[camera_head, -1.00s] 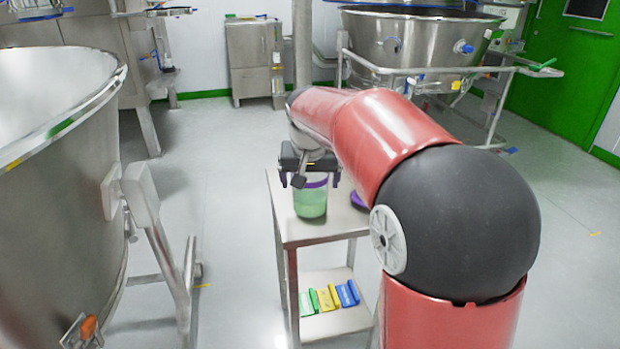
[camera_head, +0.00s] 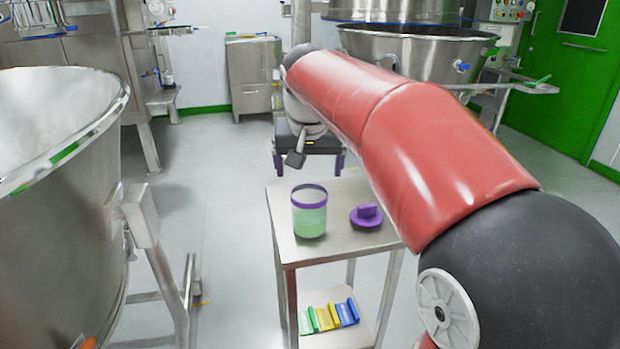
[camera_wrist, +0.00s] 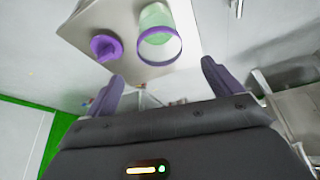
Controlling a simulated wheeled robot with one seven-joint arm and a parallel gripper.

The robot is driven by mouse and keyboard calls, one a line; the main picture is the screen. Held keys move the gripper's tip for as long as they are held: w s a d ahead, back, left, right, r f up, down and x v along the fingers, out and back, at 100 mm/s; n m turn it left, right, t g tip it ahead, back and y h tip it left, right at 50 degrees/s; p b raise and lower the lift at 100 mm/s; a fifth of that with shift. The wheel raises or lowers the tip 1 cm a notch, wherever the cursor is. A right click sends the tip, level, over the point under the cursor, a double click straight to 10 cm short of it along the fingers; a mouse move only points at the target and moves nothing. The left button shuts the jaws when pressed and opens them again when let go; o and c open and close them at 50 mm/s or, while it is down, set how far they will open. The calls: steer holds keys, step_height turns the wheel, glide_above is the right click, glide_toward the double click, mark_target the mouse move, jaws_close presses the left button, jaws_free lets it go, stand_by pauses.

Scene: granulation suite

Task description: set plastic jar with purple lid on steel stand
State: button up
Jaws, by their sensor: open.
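The plastic jar (camera_head: 309,212) stands upright on top of the steel stand (camera_head: 340,243), toward its left side. It is clear, with green contents and a purple ring around its rim. The purple lid (camera_head: 367,216) lies apart on the stand top, to the right of the jar. My gripper (camera_head: 309,168) is open and empty, above and beyond the jar. In the wrist view the jar (camera_wrist: 158,30) and lid (camera_wrist: 105,47) lie ahead of the gripper (camera_wrist: 160,85), and its purple fingers are apart and clear of both.
The lower shelf (camera_head: 340,336) of the stand holds several coloured items (camera_head: 334,314). A large steel vessel (camera_head: 60,200) stands close on the left. Another steel vessel (camera_head: 415,55) is at the back right, and a steel cabinet (camera_head: 254,75) is against the back wall. Open floor lies left of the stand.

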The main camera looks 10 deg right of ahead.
steer(key=s+f+n, duration=0.1)
steer(key=s+f, duration=0.3)
steer(key=s, duration=0.4)
steer(key=s+d+f+n, duration=0.1)
steer(key=s+f, duration=0.3)
steer(key=s, duration=0.4)
steer(key=s+f+t+y, duration=0.1)
steer(key=s+f, duration=0.4)
steer(key=s, duration=0.4)
steer(key=shift+d+n, duration=0.25)
steer(key=shift+n, duration=0.15)
